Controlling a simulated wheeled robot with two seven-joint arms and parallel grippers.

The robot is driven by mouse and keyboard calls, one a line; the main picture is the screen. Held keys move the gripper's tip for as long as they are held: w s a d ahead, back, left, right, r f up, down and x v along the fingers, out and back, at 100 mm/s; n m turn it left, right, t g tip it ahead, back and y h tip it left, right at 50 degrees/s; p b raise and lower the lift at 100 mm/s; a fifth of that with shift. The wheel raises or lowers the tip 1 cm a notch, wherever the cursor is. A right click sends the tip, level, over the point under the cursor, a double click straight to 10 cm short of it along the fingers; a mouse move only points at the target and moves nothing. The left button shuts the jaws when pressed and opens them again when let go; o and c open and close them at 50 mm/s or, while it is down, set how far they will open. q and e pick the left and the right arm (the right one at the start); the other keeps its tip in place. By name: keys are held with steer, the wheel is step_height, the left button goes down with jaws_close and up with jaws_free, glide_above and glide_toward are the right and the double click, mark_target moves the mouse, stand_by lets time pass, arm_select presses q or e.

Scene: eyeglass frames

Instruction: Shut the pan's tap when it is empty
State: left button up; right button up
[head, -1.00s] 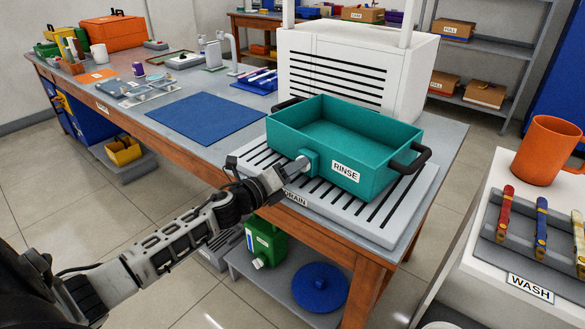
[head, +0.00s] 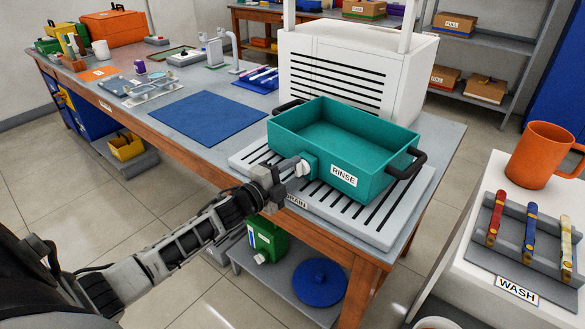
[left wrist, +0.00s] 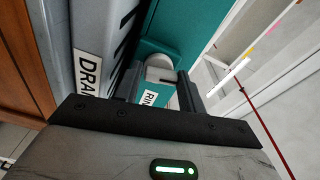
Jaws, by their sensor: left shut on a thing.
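The teal pan (head: 390,150) labelled RINSE stands on the slotted drain board (head: 400,215) at the bench's right end. I make out no water in it, though its near wall hides part of the floor. Its pale tap (head: 303,167) sticks out of a teal block low on the near side. My left gripper (head: 288,174) is at the tap. In the left wrist view the tap's rounded end (left wrist: 160,68) lies between the two dark fingers (left wrist: 158,88), which are shut on it. The handle's exact angle is unclear. My right gripper is out of view.
A green jug (head: 265,243) and a blue round lid (head: 320,282) are on the shelf below the drain board. A white slatted box (head: 350,75) stands behind the pan. The WASH cart (head: 460,265) with an orange mug (head: 545,155) is at right.

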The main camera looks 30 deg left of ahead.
arm_select(q)
steer(key=n, duration=0.1)
steer(key=n+p, duration=0.1)
steer(key=n, duration=0.1)
steer(key=shift+r+n, duration=0.25)
steer(key=shift+n, duration=0.05)
steer(key=shift+f+n+p, duration=0.15)
steer(key=shift+n+p, duration=0.55)
steer(key=shift+n, duration=0.8)
steer(key=o, duration=0.9)
steer(key=shift+f, duration=0.1)
steer(key=shift+s+a, duration=0.1)
steer(key=shift+s, duration=0.05)
steer(key=shift+s+f, duration=0.1)
steer(key=shift+s, duration=0.2)
steer(key=v, duration=1.5)
